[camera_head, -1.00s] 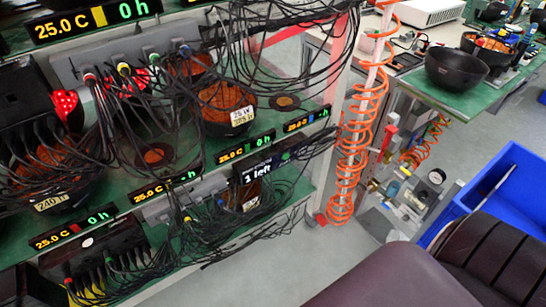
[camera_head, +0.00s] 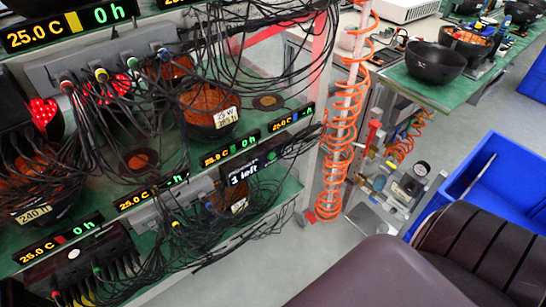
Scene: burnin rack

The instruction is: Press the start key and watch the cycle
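The burn-in rack fills the left half of the view, with green shelves (camera_head: 268,103) full of wired parts. Black display strips read 25.0 C and 0h, one at the top left (camera_head: 70,25) and another at the lower left (camera_head: 58,240). More strips run along the middle shelf edge, such as one near the centre (camera_head: 232,150). A dark panel (camera_head: 240,174) below that edge reads "1 left". Black cables hang over much of the shelves. I cannot pick out a start key for certain. Neither of my grippers is in view.
A coiled orange hose (camera_head: 343,140) hangs beside the rack's right end. A gauge assembly (camera_head: 405,187) stands right of it. Blue bins (camera_head: 478,178) are at the right. A green table (camera_head: 440,93) holds a black bowl (camera_head: 435,64). Grey floor (camera_head: 300,255) shows between.

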